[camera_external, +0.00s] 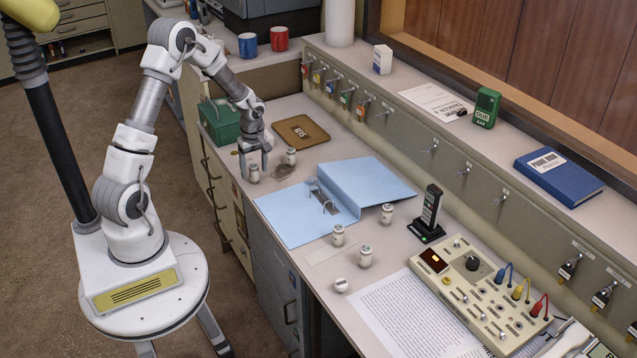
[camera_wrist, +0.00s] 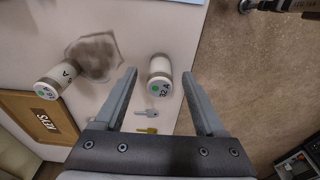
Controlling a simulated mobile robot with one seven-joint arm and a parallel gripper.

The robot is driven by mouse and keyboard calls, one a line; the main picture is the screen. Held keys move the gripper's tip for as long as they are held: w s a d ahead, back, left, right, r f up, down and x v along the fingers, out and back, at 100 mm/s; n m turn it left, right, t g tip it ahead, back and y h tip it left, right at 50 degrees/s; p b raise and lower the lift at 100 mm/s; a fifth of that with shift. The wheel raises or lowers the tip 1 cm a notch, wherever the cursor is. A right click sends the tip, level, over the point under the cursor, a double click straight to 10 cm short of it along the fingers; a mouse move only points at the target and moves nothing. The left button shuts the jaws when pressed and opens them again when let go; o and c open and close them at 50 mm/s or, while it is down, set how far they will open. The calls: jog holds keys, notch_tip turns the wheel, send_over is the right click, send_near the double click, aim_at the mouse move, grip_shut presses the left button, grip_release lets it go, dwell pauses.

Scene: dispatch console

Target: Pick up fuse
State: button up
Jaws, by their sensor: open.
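Several small white cylindrical fuses with metal caps stand on the counter. One fuse (camera_external: 254,174) is near the counter's front edge, directly below my gripper (camera_external: 253,163). In the wrist view this fuse (camera_wrist: 160,78), marked 32 A with a green dot, shows between the fingertips of my gripper (camera_wrist: 159,75). The fingers are apart and do not visibly grip it. A second fuse (camera_external: 291,156), marked 16 A in the wrist view (camera_wrist: 55,82), stands beside it. More fuses stand farther along the counter, including one (camera_external: 338,235) and another (camera_external: 365,257).
A brown KEYS tray (camera_external: 303,124) and a dark stain (camera_wrist: 95,58) are near the fuses. A silver key (camera_wrist: 147,113) and a brass key (camera_wrist: 147,131) lie close by. A blue folder (camera_external: 285,212) and green box (camera_external: 216,122) flank the area. The counter edge drops to the floor.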

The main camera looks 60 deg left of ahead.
notch_tip(320, 180, down, 2)
jog(key=shift+a+f, duration=0.1)
jog(key=shift+a, duration=0.05)
grip_shut()
dwell(0.3)
